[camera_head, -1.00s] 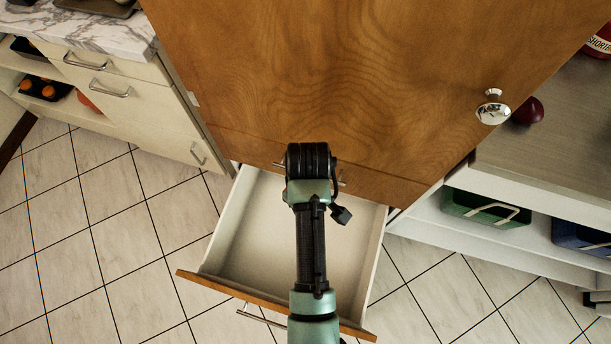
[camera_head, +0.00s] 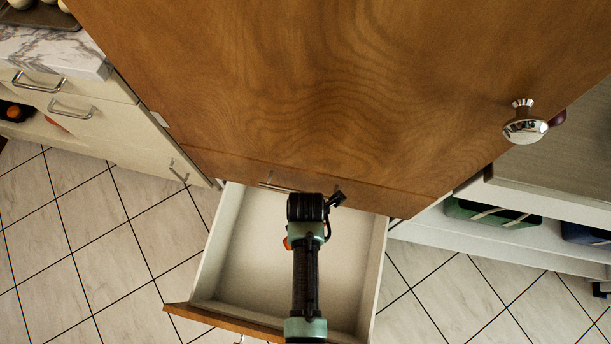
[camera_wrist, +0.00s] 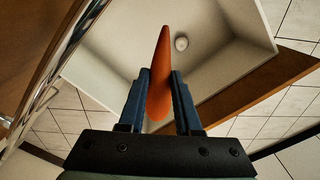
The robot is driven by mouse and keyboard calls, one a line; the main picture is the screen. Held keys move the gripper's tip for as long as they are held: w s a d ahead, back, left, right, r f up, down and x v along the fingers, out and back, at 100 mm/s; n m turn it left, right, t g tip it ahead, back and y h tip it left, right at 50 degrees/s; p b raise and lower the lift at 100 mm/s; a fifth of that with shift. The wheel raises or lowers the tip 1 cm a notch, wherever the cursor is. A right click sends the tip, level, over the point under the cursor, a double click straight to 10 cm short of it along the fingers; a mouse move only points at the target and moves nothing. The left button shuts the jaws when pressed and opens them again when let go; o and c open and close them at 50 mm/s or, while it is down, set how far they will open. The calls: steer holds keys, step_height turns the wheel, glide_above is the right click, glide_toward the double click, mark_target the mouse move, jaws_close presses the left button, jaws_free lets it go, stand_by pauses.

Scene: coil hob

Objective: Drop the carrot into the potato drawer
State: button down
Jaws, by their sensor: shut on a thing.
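The orange carrot (camera_wrist: 161,85) is held between the two dark blue fingers of my gripper (camera_wrist: 158,72), its narrow tip pointing away from the wrist. In the head view only a small orange bit of the carrot (camera_head: 286,243) shows beside my wrist, which hides the fingers. The open drawer (camera_head: 249,235) is pale inside with a wooden front, and my gripper is above it. The wrist view looks into the drawer (camera_wrist: 222,78), where one small pale round thing (camera_wrist: 181,43) lies; I cannot tell what it is. My arm hides part of the drawer.
A wooden surface with a chrome knob (camera_head: 525,127) spans the area just behind the drawer. A white cabinet (camera_head: 105,125) with handles stands at left. A shelf with a green bin (camera_head: 490,213) and a blue bin (camera_head: 586,234) is at right. Tiled floor is clear on both sides.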

step_height(320, 180, down, 5)
steer(key=b, duration=0.5)
steer(key=shift+f, duration=0.2)
steer(key=c, duration=0.5)
jaws_free()
steer(key=shift+r, duration=0.1)
step_height(320, 180, up, 13)
steer(key=p, duration=0.3)
steer(key=shift+p, duration=0.4)
